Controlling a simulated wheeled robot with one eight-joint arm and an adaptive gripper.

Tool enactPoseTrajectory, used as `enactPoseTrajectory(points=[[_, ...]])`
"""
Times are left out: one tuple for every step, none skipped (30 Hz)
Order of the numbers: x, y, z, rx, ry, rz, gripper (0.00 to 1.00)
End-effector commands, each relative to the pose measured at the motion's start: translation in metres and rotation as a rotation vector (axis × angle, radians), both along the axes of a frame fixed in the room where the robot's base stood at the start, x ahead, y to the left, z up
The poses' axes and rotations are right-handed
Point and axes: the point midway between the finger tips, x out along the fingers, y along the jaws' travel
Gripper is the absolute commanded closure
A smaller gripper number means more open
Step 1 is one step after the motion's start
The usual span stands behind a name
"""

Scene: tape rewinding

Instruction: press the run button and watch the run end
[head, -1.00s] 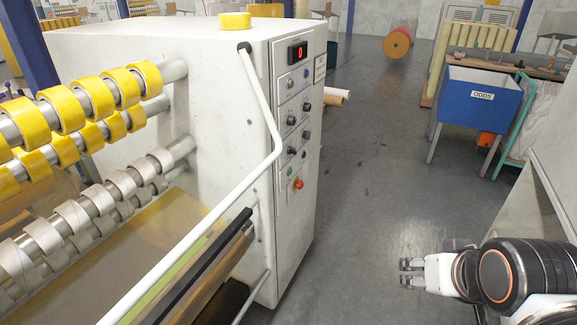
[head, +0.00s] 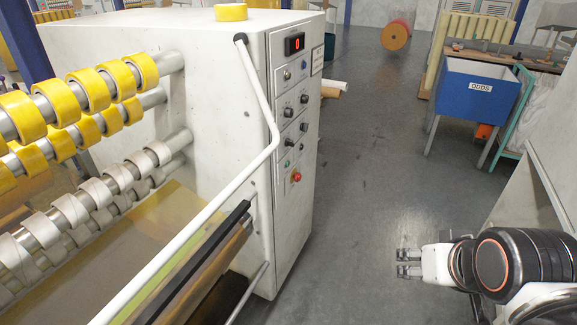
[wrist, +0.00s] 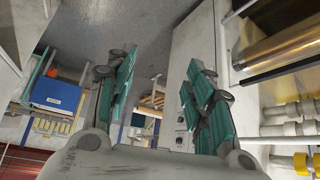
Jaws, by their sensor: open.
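The white tape rewinding machine (head: 190,60) stands at the left in the head view. Its control panel (head: 293,110) faces right, with a small display (head: 294,44) showing a red digit, several dark knobs, a small green button (head: 287,163) and a red button (head: 296,177) low down. I cannot read which one is the run button. My gripper (head: 402,263) is open and empty at the lower right, over the floor and well apart from the panel. In the wrist view its green-padded fingers (wrist: 160,100) are spread, with nothing between them.
A white guard bar (head: 262,90) runs along the machine's front edge, near the panel. Yellow tape rolls (head: 95,90) sit on shafts at the left. A blue ODDS bin (head: 478,95) stands at the back right. The grey floor (head: 365,150) between is clear.

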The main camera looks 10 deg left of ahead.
Motion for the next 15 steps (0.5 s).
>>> enactPoseTrajectory(points=[[0.0000, 0.0000, 0.0000, 0.000, 0.000, 0.000, 0.52], [0.0000, 0.0000, 0.0000, 0.000, 0.000, 0.000, 0.52], [0.0000, 0.0000, 0.0000, 0.000, 0.000, 0.000, 0.61], [0.0000, 0.0000, 0.0000, 0.000, 0.000, 0.000, 0.68], [0.0000, 0.0000, 0.0000, 0.000, 0.000, 0.000, 0.75], [0.0000, 0.0000, 0.0000, 0.000, 0.000, 0.000, 0.84], [0.0000, 0.0000, 0.0000, 0.000, 0.000, 0.000, 0.90], [0.0000, 0.0000, 0.0000, 0.000, 0.000, 0.000, 0.97], [0.0000, 0.0000, 0.0000, 0.000, 0.000, 0.000, 1.00], [0.0000, 0.0000, 0.0000, 0.000, 0.000, 0.000, 1.00], [0.0000, 0.0000, 0.0000, 0.000, 0.000, 0.000, 1.00], [0.0000, 0.0000, 0.0000, 0.000, 0.000, 0.000, 1.00], [0.0000, 0.0000, 0.0000, 0.000, 0.000, 0.000, 1.00], [0.0000, 0.0000, 0.0000, 0.000, 0.000, 0.000, 1.00], [0.0000, 0.0000, 0.0000, 0.000, 0.000, 0.000, 1.00]])
